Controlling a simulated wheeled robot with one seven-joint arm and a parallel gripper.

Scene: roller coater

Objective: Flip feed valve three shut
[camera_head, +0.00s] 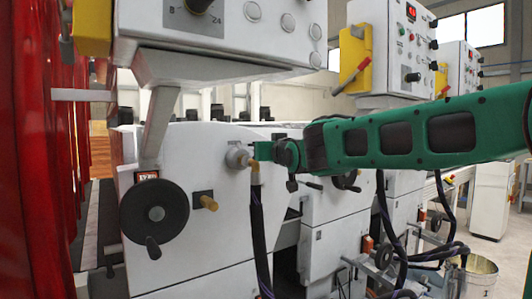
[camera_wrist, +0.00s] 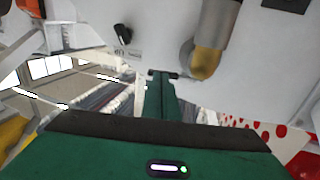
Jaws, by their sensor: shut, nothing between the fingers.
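A grey valve fitting (camera_head: 236,155) with a brass-coloured end (camera_head: 254,166) sticks out of the white machine's panel, and a dark hose (camera_head: 260,235) hangs below it. No number is readable on it, so I cannot tell whether it is feed valve three. My gripper (camera_head: 261,151) is shut and empty, its green tip right beside the fitting. In the wrist view my shut fingertips (camera_wrist: 163,76) are just left of a brass-coloured rounded end (camera_wrist: 207,62) on a grey cylinder. I cannot tell whether they touch. The valve's lever and its position are not clear.
A black handwheel (camera_head: 155,212) and a brass-coloured knob (camera_head: 207,202) are on the near panel. A control box (camera_head: 245,30) hangs above. Red rollers (camera_head: 35,150) stand at the left. More hoses and a bucket (camera_head: 480,275) are at lower right.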

